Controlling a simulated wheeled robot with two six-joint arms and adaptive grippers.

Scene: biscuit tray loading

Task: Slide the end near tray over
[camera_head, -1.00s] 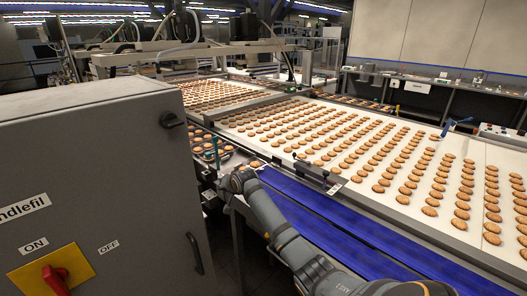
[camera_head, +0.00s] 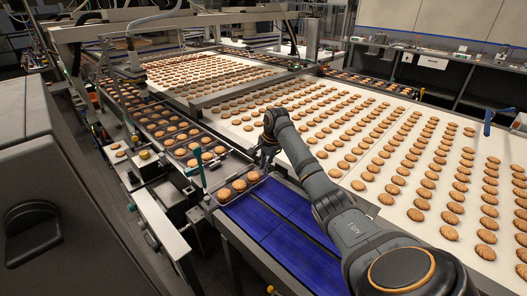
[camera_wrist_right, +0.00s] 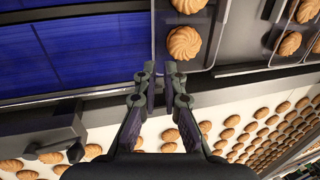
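The end near tray (camera_head: 243,196) is a dark shallow tray with a few round biscuits, at the near end of the tray row where the blue belt begins. It also shows at the top of the right wrist view (camera_wrist_right: 214,30), with a biscuit inside. My right gripper (camera_head: 264,158) is at the tray's far right corner, beside the biscuit belt. In the right wrist view its fingers (camera_wrist_right: 160,70) are a little apart, with the tray's edge in line with the gap. Whether they touch the tray is unclear. My left gripper is out of view.
The blue belt (camera_head: 290,222) is bare in front of the tray. More filled trays (camera_head: 180,132) run behind it. A white conveyor (camera_head: 385,215) with many biscuits lies to the right. A grey cabinet (camera_head: 25,130) stands at the left, a green-handled post (camera_head: 199,168) beside the tray.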

